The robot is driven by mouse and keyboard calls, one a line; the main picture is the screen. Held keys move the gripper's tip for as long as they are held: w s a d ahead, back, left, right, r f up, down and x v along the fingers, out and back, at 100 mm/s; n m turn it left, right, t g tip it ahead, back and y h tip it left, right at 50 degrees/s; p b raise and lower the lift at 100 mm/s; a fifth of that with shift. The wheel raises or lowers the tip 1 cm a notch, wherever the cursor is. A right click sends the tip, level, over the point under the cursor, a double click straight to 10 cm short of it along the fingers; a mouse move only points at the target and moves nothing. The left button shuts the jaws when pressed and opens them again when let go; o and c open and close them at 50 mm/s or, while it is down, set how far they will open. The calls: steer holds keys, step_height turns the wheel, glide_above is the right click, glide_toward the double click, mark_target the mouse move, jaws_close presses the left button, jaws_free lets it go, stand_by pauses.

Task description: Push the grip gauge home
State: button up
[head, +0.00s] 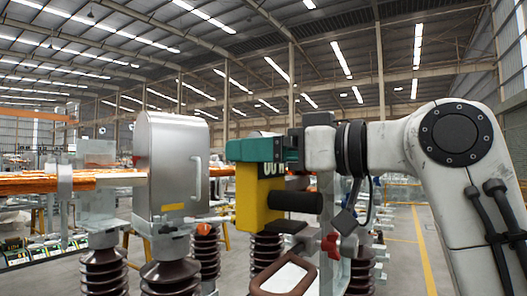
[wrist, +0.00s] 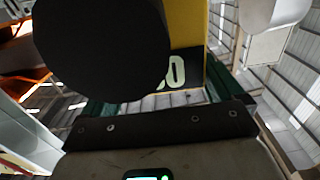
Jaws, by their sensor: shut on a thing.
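The grip gauge (head: 258,200) is a yellow block with a black cylinder (head: 297,201) sticking out to the right and a dark label with pale digits near its top. My gripper (head: 240,150), with teal fingers, is shut on its upper part from the right. In the wrist view, the black cylinder (wrist: 100,45) covers much of the yellow body (wrist: 187,24), and the label (wrist: 178,80) shows between the teal fingers. A grey metal housing (head: 172,165) with a side handle stands left of the gauge. Whether the gauge touches anything there is hidden.
Brown ribbed insulators (head: 166,279) stand below the housing and the gauge. A copper-coloured bar (head: 38,185) runs in from the left. A brown-rimmed panel (head: 258,290) and a red knob (head: 330,245) lie low, near the gauge. Open floor (head: 405,262) shows at the right.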

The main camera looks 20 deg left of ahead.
steer(key=shift+w+d+r, duration=0.1)
steer(key=shift+w+d, duration=0.05)
steer(key=shift+w, duration=0.6)
steer(key=shift+w+d, duration=0.1)
steer(key=shift+w, duration=0.65)
steer(key=shift+s, duration=0.2)
steer(key=s+a+b, duration=0.1)
steer(key=s+b, duration=0.2)
steer(key=s, duration=0.6)
steer(key=shift+s+a+b, duration=0.25)
steer(key=shift+s+b, duration=0.1)
steer(key=shift+b, duration=0.05)
stand_by(1.4)
steer(key=shift+p, duration=0.4)
stand_by(1.6)
